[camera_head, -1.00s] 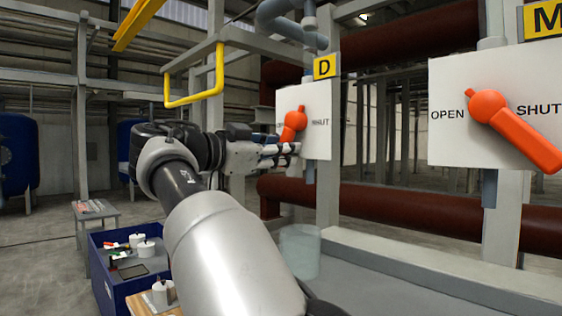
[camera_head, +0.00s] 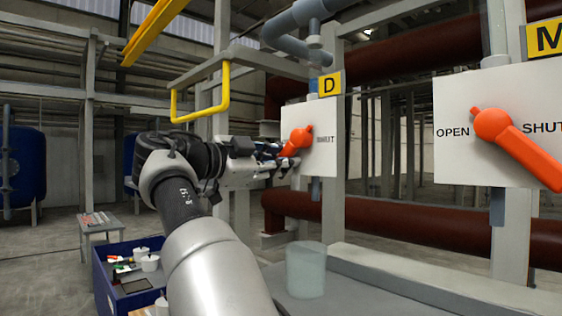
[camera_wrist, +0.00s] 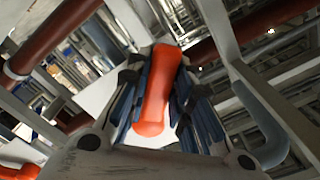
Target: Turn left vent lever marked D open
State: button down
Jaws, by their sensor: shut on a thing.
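The left vent lever (camera_head: 298,141) is orange and mounted on a white plate (camera_head: 325,160) under the yellow D sign (camera_head: 329,85). Its handle slants down and left from the pivot, away from the SHUT word at right. Any word on the plate's left is not readable. My gripper (camera_head: 285,162) reaches the handle from the left. In the wrist view the orange handle (camera_wrist: 155,95) lies between the blue-black fingers of my gripper (camera_wrist: 157,100), which is shut on it. The fingers hide part of its sides.
A second orange lever (camera_head: 520,148) under an M sign (camera_head: 545,38) points down right towards SHUT. A clear cylinder (camera_head: 306,270) stands on the grey surface below. A yellow rail (camera_head: 201,118) hangs above my arm. A blue crate (camera_head: 105,290) sits lower left.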

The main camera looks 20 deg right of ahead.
jog(key=shift+r, duration=0.1)
jog(key=c, duration=1.4)
grip_release()
jog(key=v, duration=1.2)
